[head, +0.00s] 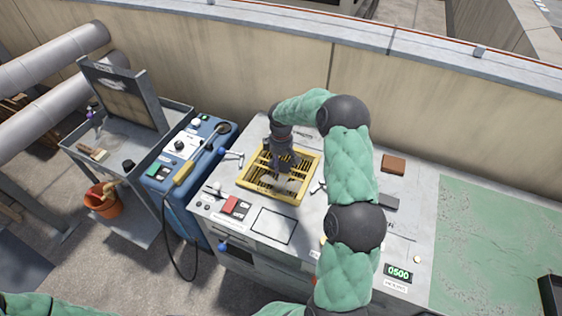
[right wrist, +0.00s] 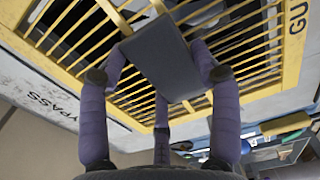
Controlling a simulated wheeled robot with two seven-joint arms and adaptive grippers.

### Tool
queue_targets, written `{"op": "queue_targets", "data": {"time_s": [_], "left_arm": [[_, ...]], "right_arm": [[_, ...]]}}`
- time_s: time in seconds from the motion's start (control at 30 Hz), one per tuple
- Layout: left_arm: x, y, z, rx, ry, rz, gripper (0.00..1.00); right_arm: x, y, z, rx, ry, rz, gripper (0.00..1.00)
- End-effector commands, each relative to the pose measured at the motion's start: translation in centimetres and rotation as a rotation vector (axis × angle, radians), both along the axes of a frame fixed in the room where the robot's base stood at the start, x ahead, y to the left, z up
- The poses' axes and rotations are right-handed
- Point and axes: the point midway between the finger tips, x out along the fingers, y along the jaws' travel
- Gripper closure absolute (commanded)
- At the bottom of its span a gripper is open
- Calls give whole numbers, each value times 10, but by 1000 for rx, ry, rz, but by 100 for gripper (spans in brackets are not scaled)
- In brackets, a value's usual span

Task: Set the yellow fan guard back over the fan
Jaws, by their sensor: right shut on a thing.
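The yellow fan guard (head: 247,181), a square frame with bars, is over the left part of the grey cabinet top. My right gripper (head: 283,165) is above its middle. In the right wrist view the gripper (right wrist: 160,85) has its fingers around a dark grey square block at the middle of the guard (right wrist: 292,45). It is shut on the guard by this block. Dark space shows between the bars; I cannot make out the fan, nor tell whether the guard rests flat or hangs slightly above. My left gripper is out of view; a green sleeve shows at lower left.
A black-outlined rectangle (head: 273,225) lies bare in front of the guard. Red and dark switches (head: 235,207) sit at its left. A blue unit (head: 177,160) with a yellow-handled tool stands left. A brown block (head: 394,164) and 0500 display (head: 398,273) are at right.

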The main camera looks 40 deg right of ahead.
Motion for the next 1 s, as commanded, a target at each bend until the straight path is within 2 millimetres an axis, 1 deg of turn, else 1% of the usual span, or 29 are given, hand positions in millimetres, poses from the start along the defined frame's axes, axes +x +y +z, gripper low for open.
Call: {"op": "queue_targets", "data": {"time_s": [0.57,1.0], "left_arm": [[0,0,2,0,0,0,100],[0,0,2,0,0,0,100]], "right_arm": [[0,-1,0,-1,-2,-1,87],[0,-1,-6,-1,-2,-1,87]]}}
